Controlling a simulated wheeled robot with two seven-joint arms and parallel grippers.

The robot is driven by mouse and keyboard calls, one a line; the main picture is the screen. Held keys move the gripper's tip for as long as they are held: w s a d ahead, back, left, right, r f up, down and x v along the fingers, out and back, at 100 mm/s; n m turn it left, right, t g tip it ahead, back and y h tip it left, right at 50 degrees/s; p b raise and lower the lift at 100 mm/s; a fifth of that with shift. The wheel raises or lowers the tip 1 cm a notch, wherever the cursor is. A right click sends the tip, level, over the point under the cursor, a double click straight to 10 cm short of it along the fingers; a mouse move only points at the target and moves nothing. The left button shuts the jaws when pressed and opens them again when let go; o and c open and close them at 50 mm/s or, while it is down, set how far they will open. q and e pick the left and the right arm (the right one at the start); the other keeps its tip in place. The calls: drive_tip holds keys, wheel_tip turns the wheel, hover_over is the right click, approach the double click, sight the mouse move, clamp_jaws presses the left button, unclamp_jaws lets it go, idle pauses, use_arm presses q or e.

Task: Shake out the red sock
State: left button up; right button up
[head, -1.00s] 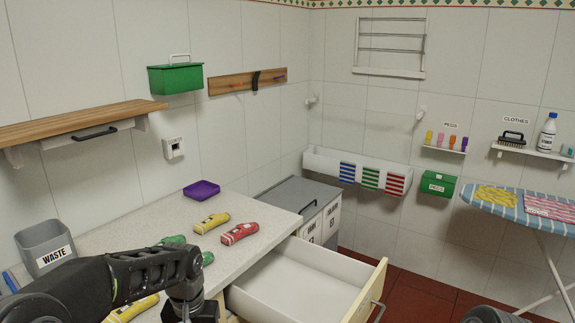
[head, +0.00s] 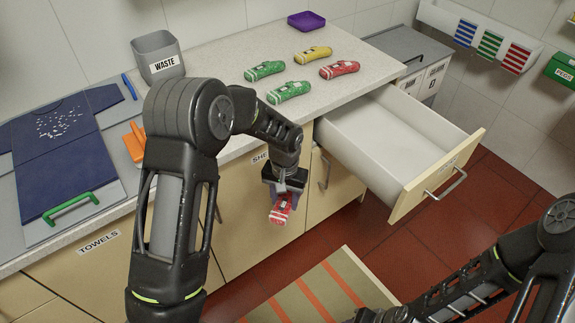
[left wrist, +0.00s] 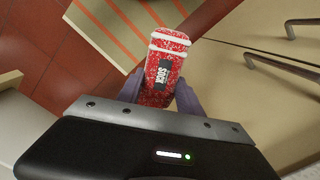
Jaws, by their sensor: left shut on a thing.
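My left gripper (head: 284,190) hangs in front of the counter's cabinet fronts, shut on a red sock (head: 281,210). In the left wrist view the red sock (left wrist: 164,75) sits between the two fingers, with white bands near its far end, a black SOCK label and many white specks over it. It hangs clear of the counter, above floor level. Another red sock (head: 339,69) with white marks lies on the counter. My right arm comes in at the lower right; its gripper is not visible.
Two green socks (head: 265,70) and a yellow sock (head: 313,53) lie on the counter (head: 225,100). An open empty drawer (head: 385,140) juts out right of the held sock. A striped mat (head: 325,290) lies below.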

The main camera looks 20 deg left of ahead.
sight(286, 199)
use_arm(q)
drive_tip(key=shift+w, duration=0.55)
wheel_tip(286, 199, up, 16)
wheel_tip(286, 199, down, 16)
drive_tip(key=shift+f, duration=0.2)
drive_tip(key=r, duration=1)
drive_tip(key=s+r, duration=0.1)
drive_tip(key=r, duration=0.5)
clamp_jaws()
drive_tip(key=shift+w+f, duration=0.2)
drive_tip(key=shift+w, duration=0.05)
